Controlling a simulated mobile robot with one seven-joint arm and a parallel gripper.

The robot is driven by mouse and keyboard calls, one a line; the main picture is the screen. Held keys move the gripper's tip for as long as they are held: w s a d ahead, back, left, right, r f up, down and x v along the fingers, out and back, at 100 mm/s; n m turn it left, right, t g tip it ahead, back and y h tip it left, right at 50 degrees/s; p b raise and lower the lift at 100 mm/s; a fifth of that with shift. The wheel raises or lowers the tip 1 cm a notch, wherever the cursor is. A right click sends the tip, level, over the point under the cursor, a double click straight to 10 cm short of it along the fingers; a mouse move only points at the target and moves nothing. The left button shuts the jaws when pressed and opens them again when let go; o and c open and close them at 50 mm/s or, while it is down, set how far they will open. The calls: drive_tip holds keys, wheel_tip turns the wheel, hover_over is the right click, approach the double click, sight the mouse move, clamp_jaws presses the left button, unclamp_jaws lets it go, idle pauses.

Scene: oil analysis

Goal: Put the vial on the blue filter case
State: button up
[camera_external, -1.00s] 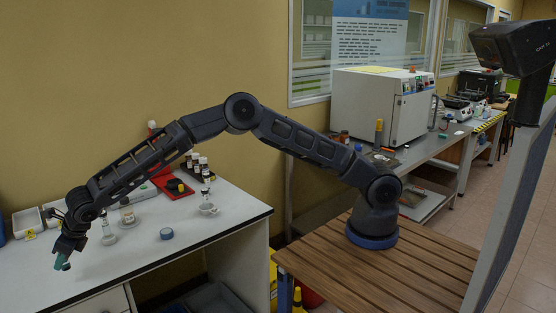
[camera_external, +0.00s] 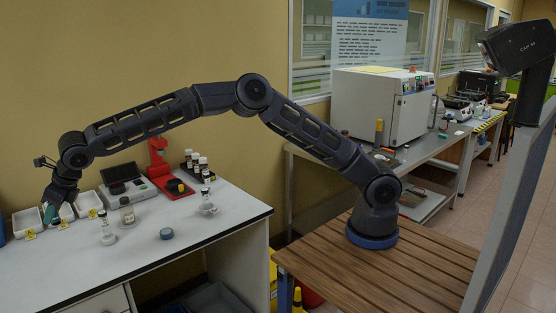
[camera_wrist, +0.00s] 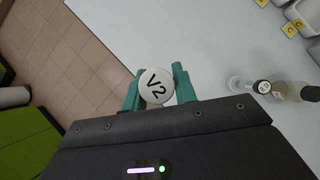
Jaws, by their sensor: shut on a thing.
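My gripper (camera_external: 49,213) is at the far left of the external view, above the table near the white trays. In the wrist view its teal fingers (camera_wrist: 156,92) are shut on the vial (camera_wrist: 156,86), seen from above as a white cap marked V2. The vial's body is hidden below the cap, and in the external view the vial is too small to make out. A small round blue case (camera_external: 166,233), which looks like the blue filter case, lies flat on the table to the right of my gripper. It is not visible in the wrist view.
White trays with yellow labels (camera_external: 88,203) stand along the back of the table. Two small bottles (camera_external: 107,229) (camera_external: 127,212) stand between my gripper and the blue case. A red stand (camera_external: 159,162), a grey device (camera_external: 124,183) and several capped vials are behind. The table's front is clear.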

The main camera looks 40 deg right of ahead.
drive_tip(key=w+d+r, duration=0.1)
drive_tip(key=w+d, duration=0.3)
drive_tip(key=d, duration=0.2)
drive_tip(key=r+n, duration=0.1)
drive_tip(key=n, duration=0.1)
hover_over(166, 231)
drive_tip(key=shift+g+y, duration=0.3)
drive_tip(key=shift+g, duration=0.1)
wheel_tip(166, 231, down, 20)
drive_tip(key=shift+r, duration=0.2)
drive_tip(key=shift+f, duration=0.1)
drive_tip(key=o, duration=1)
drive_tip(key=shift+w, duration=0.1)
